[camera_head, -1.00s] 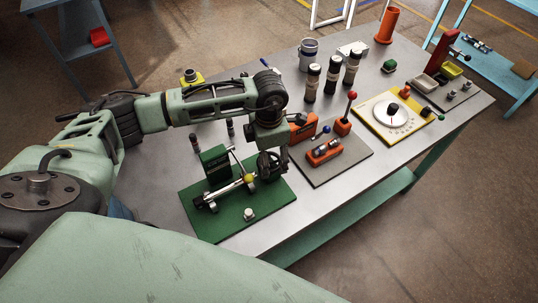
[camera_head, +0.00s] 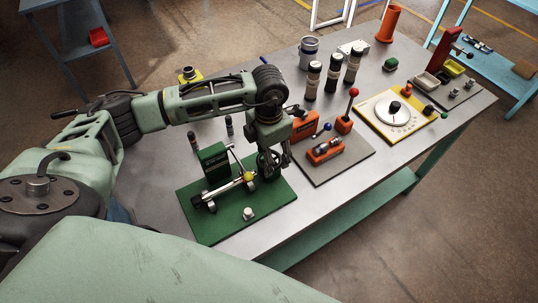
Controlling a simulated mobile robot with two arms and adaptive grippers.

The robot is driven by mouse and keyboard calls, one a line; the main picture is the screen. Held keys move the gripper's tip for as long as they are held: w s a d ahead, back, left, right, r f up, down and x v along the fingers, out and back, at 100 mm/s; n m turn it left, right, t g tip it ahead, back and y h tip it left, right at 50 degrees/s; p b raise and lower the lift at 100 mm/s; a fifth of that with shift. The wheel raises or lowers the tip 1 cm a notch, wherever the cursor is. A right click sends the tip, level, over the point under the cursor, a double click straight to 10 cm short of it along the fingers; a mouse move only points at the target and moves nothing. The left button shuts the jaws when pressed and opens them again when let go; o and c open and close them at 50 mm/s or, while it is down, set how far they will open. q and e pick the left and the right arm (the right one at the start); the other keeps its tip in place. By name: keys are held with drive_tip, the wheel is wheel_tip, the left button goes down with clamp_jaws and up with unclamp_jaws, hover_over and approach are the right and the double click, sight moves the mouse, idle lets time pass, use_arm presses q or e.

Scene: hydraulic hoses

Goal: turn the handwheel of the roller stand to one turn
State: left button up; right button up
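The roller stand is a green base plate (camera_head: 215,225) with a green upright block (camera_head: 214,162), a pale roller bar and a yellow knob (camera_head: 249,177), at the near end of the grey table. Its dark handwheel (camera_head: 264,168) is at the right end of the bar, partly covered by my gripper. My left arm reaches in from the left and bends down over the stand. My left gripper (camera_head: 275,160) is at the handwheel, its fingers overlapping the rim; whether they are closed on it I cannot tell. My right gripper is out of view.
Right of the stand is a grey plate (camera_head: 340,170) with orange blocks and a red-knobbed lever (camera_head: 353,94). Beyond it is a yellow-edged dial board (camera_head: 385,132). Several dark-and-tan cylinders (camera_head: 333,73) stand behind. Bare table lies along the front edge.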

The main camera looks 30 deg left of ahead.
use_arm(q)
drive_tip(key=o, duration=1.1)
wheel_tip(320, 180, up, 12)
idle(0.4)
